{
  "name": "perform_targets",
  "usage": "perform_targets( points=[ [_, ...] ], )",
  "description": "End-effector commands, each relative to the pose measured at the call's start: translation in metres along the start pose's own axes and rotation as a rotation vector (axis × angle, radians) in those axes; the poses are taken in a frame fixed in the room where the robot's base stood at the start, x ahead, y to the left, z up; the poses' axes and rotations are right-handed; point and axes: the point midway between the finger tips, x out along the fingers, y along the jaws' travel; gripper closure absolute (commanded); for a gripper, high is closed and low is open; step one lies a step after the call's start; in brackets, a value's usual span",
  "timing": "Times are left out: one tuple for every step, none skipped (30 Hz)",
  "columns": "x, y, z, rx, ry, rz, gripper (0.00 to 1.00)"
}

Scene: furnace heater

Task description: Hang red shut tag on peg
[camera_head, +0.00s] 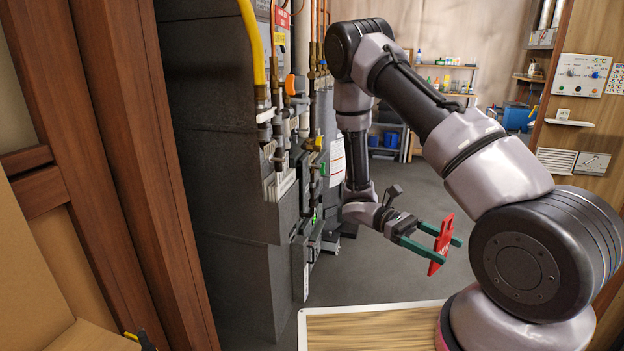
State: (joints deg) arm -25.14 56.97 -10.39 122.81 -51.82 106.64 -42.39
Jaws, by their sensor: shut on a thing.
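My gripper (452,238) has green fingers and is shut on the red tag (440,246). The tag is a flat red plate with a narrower upper end and faint light marks on its face. It is held upright, slightly tilted, in the open space right of the furnace and clear of it. I cannot pick out the peg for certain; it may be among the small fittings on the furnace front, which is seen at a steep angle and partly hidden by my arm.
The dark furnace (222,150) stands at the left with pipes, valves and a yellow gas hose (253,45) on its front. Wooden door posts (125,170) frame the left side. A control panel (582,78) is on the right wall. Grey floor (385,275) is free between.

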Motion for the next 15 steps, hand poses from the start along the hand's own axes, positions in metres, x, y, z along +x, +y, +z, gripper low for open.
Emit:
perform_targets(
  points=[
    [0.001, -0.023, -0.002, -0.002, 0.000, -0.131, 0.67],
    [0.000, -0.038, -0.003, -0.002, -0.001, -0.212, 0.67],
    [-0.005, -0.057, -0.004, -0.002, -0.001, -0.319, 0.67],
    [-0.009, -0.071, -0.004, -0.003, -0.001, -0.397, 0.67],
    [-0.015, -0.085, -0.005, -0.002, -0.001, -0.475, 0.67],
    [-0.025, -0.101, -0.005, -0.001, -0.001, -0.578, 0.67],
    [-0.033, -0.113, -0.005, -0.001, -0.001, -0.655, 0.67],
    [-0.042, -0.124, -0.005, -0.002, -0.001, -0.731, 0.67],
    [-0.056, -0.137, -0.005, -0.001, -0.001, -0.834, 0.67],
    [-0.068, -0.146, -0.005, -0.001, -0.001, -0.912, 0.67],
    [-0.081, -0.154, -0.004, -0.001, -0.001, -0.989, 0.67],
    [-0.098, -0.163, -0.003, -0.001, -0.001, -1.093, 0.67],
    [-0.112, -0.169, -0.002, -0.001, -0.001, -1.170, 0.67],
    [-0.127, -0.173, -0.001, -0.001, 0.000, -1.247, 0.67],
    [-0.147, -0.176, 0.001, -0.001, 0.000, -1.352, 0.67]
  ],
)
